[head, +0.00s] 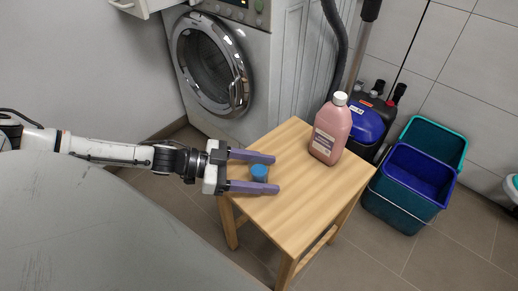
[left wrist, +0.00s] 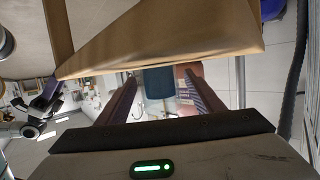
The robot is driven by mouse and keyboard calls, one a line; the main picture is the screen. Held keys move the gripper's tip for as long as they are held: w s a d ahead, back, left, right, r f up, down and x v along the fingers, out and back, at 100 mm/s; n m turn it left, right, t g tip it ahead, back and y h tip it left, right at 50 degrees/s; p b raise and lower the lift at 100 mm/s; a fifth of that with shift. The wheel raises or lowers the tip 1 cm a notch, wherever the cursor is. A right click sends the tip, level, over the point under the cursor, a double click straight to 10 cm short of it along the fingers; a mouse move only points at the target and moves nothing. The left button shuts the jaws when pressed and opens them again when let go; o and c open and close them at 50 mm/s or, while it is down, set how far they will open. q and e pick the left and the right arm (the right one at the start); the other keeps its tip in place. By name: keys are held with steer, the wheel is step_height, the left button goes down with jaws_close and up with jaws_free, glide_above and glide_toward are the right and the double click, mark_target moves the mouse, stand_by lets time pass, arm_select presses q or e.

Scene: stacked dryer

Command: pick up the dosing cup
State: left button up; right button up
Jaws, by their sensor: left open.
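The dosing cup (head: 259,173) is a small blue cup on the left part of the wooden stool top (head: 300,190). My left gripper (head: 275,173) is open, with its two purple fingers reaching over the stool on either side of the cup. In the left wrist view the dark blue cup (left wrist: 158,83) shows between the fingers (left wrist: 160,85), and the stool (left wrist: 165,35) fills the upper part. I cannot tell whether a finger touches the cup. My right gripper is not identifiable in the head view.
A pink bottle (head: 330,130) with a white cap stands on the stool, right of the cup. A washing machine (head: 215,70) stands behind. Dark containers (head: 372,118) and a teal-and-blue bucket (head: 410,180) stand on the floor to the right.

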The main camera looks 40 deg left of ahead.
arm_select(q)
steer(key=shift+x, duration=1.25)
steer(key=c, duration=1.2)
steer(key=shift+o, duration=0.2)
